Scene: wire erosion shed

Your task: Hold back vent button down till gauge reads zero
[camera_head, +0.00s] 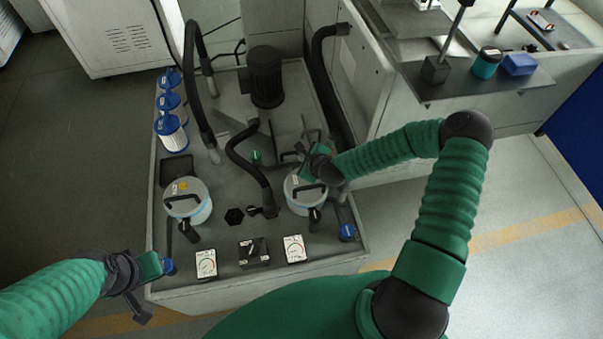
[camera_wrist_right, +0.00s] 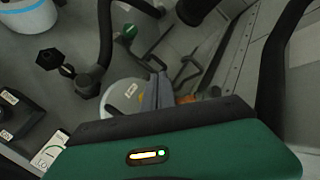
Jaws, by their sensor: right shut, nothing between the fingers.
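Two round canisters with pale lids stand on the machine top, a left one (camera_head: 196,205) and a right one (camera_head: 295,199). A yellow button (camera_head: 183,186) shows on the left lid. My right gripper (camera_head: 318,168) is low over the back right of the right lid. In the wrist view its fingers (camera_wrist_right: 158,90) are shut and empty. An orange-brown round part (camera_wrist_right: 188,99) shows just right of them, partly hidden; contact cannot be told. Two white gauges (camera_head: 205,263) (camera_head: 294,248) are at the front; their needles are too small to read. My left gripper (camera_head: 150,270) is by the front left corner.
A blue valve handle (camera_head: 347,232) is at the right edge. A black switch box (camera_head: 253,251) sits between the gauges. Black hoses (camera_head: 250,165) cross the machine top behind the lids. Blue-capped filters (camera_head: 171,125) line the left edge, and a dark motor (camera_head: 265,77) stands behind.

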